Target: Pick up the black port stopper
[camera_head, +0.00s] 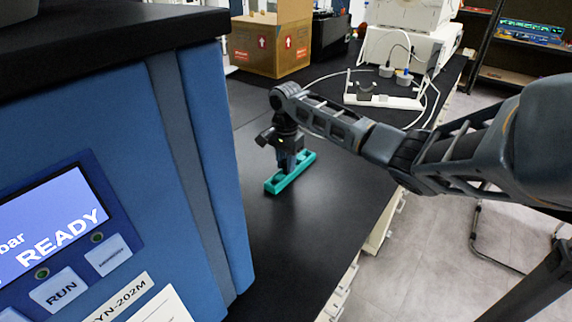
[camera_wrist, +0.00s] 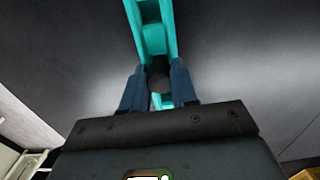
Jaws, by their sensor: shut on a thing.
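The black port stopper (camera_wrist: 159,77) shows in the wrist view as a dark round thing between my two fingertips. My gripper (camera_wrist: 158,88) is shut on it, with one blue-grey finger on each side. A teal holder (camera_wrist: 153,38) lies directly beneath, running away from the fingers. In the head view my gripper (camera_head: 287,166) points down at the teal holder (camera_head: 276,186) on the black bench. The stopper is hidden there by the fingers. I cannot tell whether the stopper is still seated in the holder or just above it.
The blue freeze dryer (camera_head: 205,160) with its lit panel stands close on the left. A cardboard box (camera_head: 270,45) stands at the back of the black bench (camera_head: 310,230). White equipment with cables (camera_head: 385,100) is at the back right. The bench in front of the holder is clear.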

